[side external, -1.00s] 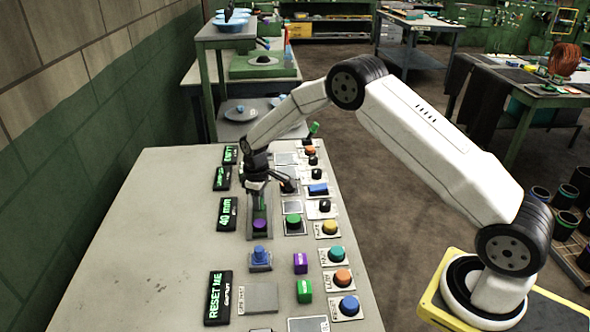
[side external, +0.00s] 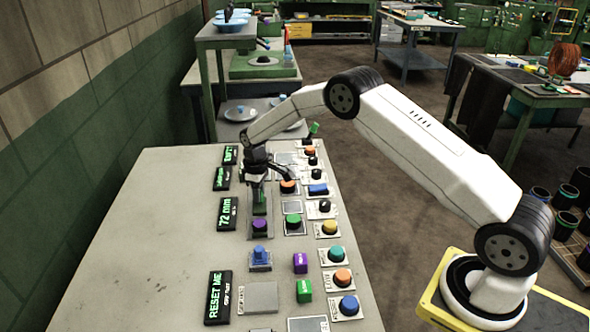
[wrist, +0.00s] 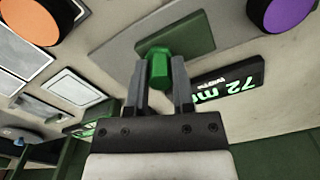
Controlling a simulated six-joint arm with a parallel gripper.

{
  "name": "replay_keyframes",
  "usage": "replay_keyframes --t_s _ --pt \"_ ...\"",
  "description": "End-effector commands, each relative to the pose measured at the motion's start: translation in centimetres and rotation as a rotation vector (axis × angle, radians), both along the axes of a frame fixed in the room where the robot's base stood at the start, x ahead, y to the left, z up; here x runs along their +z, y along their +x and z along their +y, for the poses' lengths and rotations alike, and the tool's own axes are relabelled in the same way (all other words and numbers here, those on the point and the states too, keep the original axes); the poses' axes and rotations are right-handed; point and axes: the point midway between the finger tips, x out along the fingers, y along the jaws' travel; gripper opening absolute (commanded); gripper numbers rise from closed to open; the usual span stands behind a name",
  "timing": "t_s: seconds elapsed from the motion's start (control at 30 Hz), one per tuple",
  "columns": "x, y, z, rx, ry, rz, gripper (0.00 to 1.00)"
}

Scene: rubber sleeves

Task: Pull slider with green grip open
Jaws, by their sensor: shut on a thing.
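My gripper (side external: 259,190) points down over the slider on the bench. In the wrist view its two fingers (wrist: 158,88) are shut around the green grip (wrist: 159,66), one on each side. The grip stands on a green carriage plate (wrist: 185,38) on the slider's grey track (wrist: 125,43). In the side view the track (side external: 256,236) runs toward the front, and the grip is largely hidden by the gripper. The display (side external: 227,213) beside the slider reads 72 mm; it also shows in the wrist view (wrist: 237,83).
A purple knob (side external: 260,225) stands at the front end of the track. A green button (side external: 293,220) and an orange button (side external: 288,186) are close on the right. A blue control (side external: 259,255) stands nearer the front. The left side of the bench is clear.

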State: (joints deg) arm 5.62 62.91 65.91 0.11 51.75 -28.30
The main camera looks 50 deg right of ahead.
Motion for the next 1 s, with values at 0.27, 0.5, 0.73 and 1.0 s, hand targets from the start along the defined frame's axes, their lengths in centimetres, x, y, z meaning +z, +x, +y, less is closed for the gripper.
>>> replay_keyframes --t_s 0.27,0.5,0.73,1.0 --pt "0.2 0.4 -0.5 -0.004 -0.005 -0.019 0.42" --pt "0.1 0.3 -0.3 -0.003 -0.004 -0.014 0.65" --pt "0.3 0.3 -0.3 -0.002 -0.003 -0.012 0.65" --pt "2.5 0.3 -0.3 -0.002 -0.003 -0.013 0.65"
